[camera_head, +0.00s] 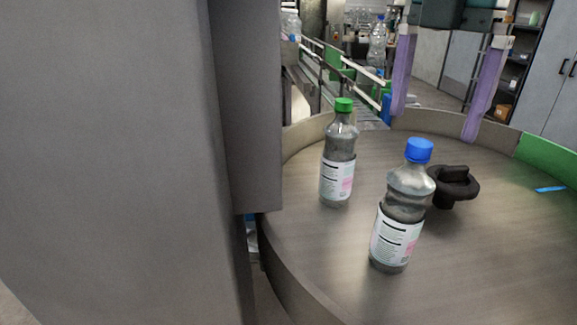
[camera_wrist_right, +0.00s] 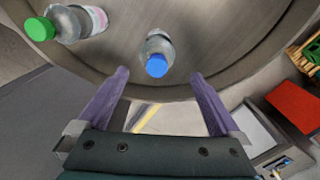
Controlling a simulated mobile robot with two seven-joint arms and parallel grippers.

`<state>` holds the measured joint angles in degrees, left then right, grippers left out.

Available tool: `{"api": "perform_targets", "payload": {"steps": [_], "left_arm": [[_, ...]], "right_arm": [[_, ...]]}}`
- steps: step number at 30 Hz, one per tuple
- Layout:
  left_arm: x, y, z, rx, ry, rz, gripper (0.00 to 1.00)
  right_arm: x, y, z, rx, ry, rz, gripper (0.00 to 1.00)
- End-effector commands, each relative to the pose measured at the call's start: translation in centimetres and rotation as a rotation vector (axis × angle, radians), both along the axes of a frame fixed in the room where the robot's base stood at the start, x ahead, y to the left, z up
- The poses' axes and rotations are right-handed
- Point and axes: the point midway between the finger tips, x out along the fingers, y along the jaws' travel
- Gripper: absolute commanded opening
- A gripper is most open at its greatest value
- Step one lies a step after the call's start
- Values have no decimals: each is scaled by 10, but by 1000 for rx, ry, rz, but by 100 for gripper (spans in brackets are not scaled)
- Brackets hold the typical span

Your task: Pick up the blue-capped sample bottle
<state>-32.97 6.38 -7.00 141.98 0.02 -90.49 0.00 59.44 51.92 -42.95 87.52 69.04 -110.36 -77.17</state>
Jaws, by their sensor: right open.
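The blue-capped sample bottle (camera_head: 397,222) stands upright on the round table, with a white label around its lower half. In the right wrist view the blue-capped bottle (camera_wrist_right: 158,50) appears beyond and between the fingertips. My right gripper (camera_head: 434,125) is open and empty at the table's far rim, its two purple fingers apart, behind the bottle and not touching it. It also shows in the right wrist view (camera_wrist_right: 160,74). My left gripper is not in view.
A green-capped bottle (camera_head: 338,160) stands left of the blue-capped one. A black knob (camera_head: 453,187) sits on the table (camera_head: 500,270) just right of the blue-capped bottle. A raised rim edges the table. A grey machine panel (camera_head: 110,160) fills the left. A railed conveyor (camera_head: 340,85) lies behind.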

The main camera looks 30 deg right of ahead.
Motion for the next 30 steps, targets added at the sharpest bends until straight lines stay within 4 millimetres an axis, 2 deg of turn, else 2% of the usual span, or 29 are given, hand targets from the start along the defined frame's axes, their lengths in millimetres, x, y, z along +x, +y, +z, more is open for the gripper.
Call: {"api": "perform_targets", "payload": {"steps": [2,9,14,19,22,25,30], "left_arm": [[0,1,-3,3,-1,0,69],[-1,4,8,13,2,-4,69],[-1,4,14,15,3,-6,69],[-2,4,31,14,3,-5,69],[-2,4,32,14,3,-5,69],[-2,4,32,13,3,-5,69],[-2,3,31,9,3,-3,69]], "right_arm": [[0,-5,-2,5,3,6,100],[0,-6,-32,9,6,13,100],[1,-5,-45,10,4,12,100],[3,-2,-70,9,6,13,100],[3,-2,-86,10,3,11,100],[3,-2,-93,8,1,13,100],[4,-3,-94,7,-1,13,100]]}}
